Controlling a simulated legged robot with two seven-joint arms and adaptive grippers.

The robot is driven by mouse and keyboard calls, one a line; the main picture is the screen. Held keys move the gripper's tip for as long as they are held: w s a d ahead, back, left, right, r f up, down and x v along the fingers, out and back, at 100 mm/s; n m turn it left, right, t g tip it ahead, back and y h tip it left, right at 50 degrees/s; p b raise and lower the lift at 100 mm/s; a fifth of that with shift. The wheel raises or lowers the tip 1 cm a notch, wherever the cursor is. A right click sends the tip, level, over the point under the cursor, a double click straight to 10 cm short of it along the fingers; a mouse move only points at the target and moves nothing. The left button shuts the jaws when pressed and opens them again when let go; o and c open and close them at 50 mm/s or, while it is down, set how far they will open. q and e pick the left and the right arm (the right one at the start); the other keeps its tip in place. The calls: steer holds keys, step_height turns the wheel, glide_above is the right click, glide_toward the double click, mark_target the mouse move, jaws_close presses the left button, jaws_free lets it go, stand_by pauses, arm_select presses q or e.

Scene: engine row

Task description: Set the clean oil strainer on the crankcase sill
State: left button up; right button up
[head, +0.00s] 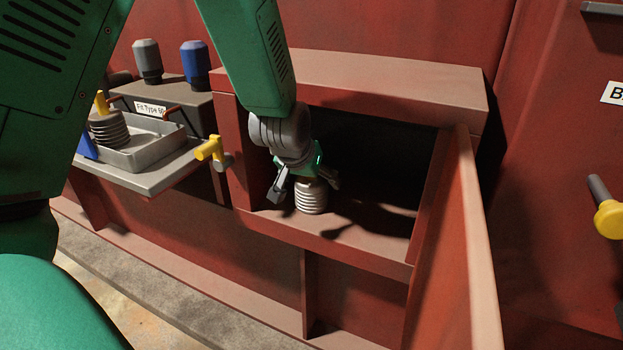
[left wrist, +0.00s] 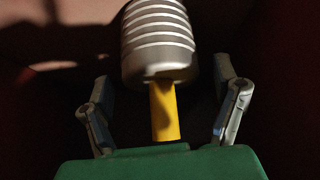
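A light silver ribbed strainer (head: 311,197) stands upright on the crankcase sill (head: 355,238), inside the dark opening. In the left wrist view the strainer (left wrist: 158,45) shows its yellow handle (left wrist: 164,112) pointing toward the gripper. My left gripper (head: 306,184) is just above the strainer. Its two fingers stand apart on either side of the handle, with gaps, and do not touch it in the left wrist view. The gripper hides the handle in the head view. A darker ribbed strainer (head: 108,130) with a yellow handle sits in the grey tray (head: 150,155) at the left. My right gripper is not in view.
The open red door (head: 455,240) bounds the opening on the right. A yellow-handled valve (head: 210,150) sticks out left of the opening. A grey bottle (head: 147,60) and a blue bottle (head: 195,65) stand behind the tray. A yellow knob (head: 608,219) projects at far right.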

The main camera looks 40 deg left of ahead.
arm_select(q)
steer(key=shift+r, duration=0.1)
steer(key=p+v, duration=0.3)
steer(key=v, duration=0.4)
steer(key=s+d+f+m+g, duration=0.1)
steer(key=s+d+f+g, duration=0.1)
steer(key=s+f, duration=0.5)
steer(key=s+d+f+m+g, duration=0.1)
steer(key=s+d+f+m, duration=0.1)
steer(key=f, duration=0.9)
steer(key=s+d+f+m+g+h, duration=0.1)
steer(key=s+d+f, duration=0.1)
steer(key=s+f, duration=0.4)
steer(key=s+d+f+g+h, duration=0.1)
steer(key=s+d+f+g, duration=0.1)
steer(key=s+f, duration=0.4)
steer(key=s+d, duration=0.1)
steer(key=s, duration=0.4)
steer(key=shift+m, duration=0.4)
steer(key=shift+f, duration=0.15)
